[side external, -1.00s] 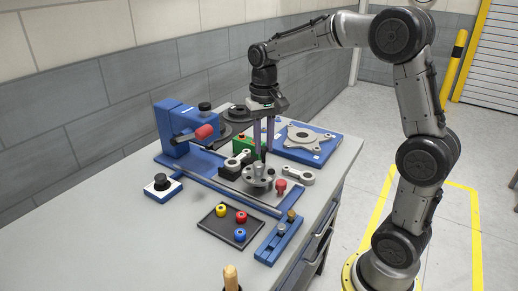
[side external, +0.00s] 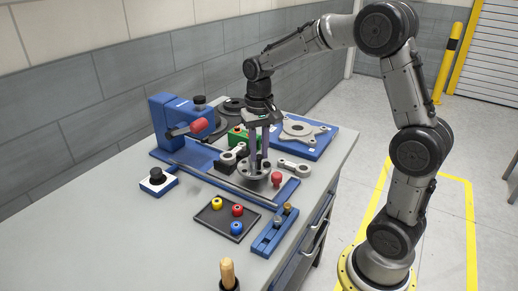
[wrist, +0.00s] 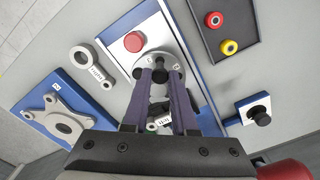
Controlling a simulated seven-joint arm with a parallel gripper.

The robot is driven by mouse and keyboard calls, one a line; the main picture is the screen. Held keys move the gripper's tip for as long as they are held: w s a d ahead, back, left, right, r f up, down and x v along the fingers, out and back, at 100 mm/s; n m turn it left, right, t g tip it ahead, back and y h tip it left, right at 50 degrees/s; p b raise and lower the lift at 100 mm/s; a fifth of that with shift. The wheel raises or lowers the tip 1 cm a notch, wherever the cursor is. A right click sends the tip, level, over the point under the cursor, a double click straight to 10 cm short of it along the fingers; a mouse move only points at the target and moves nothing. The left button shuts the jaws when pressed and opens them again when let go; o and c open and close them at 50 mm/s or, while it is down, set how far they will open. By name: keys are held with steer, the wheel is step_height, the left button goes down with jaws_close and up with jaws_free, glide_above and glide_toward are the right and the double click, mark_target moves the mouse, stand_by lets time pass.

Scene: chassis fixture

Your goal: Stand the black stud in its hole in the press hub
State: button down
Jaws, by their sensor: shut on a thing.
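The press hub (side external: 252,183) is a grey round part on the blue press fixture. It also shows in the wrist view (wrist: 149,61), partly covered by my fingers. My gripper (side external: 260,159) points down over the hub with its fingertips close above it. In the wrist view my gripper (wrist: 160,77) is shut on the black stud (wrist: 160,76), a small dark piece between the fingertips. The stud's lower end and the hole beneath it are hidden, so I cannot tell whether the stud is in the hole.
A red knob (side external: 277,178) stands right beside the hub. A grey link (side external: 295,166) and a blue flange plate (side external: 323,140) lie behind it. The blue press with its red handle (side external: 199,125) is at left. A dark tray (side external: 218,218) with coloured rings lies in front.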

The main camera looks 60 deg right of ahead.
mark_target(259, 156)
steer(key=shift+f, duration=0.1)
steer(key=shift+f, duration=0.95)
steer(key=shift+f, duration=0.15)
steer(key=shift+f, duration=0.5)
steer(key=shift+f, duration=0.4)
steer(key=c, duration=1)
jaws_free()
steer(key=shift+c, duration=0.2)
steer(key=shift+r, duration=0.1)
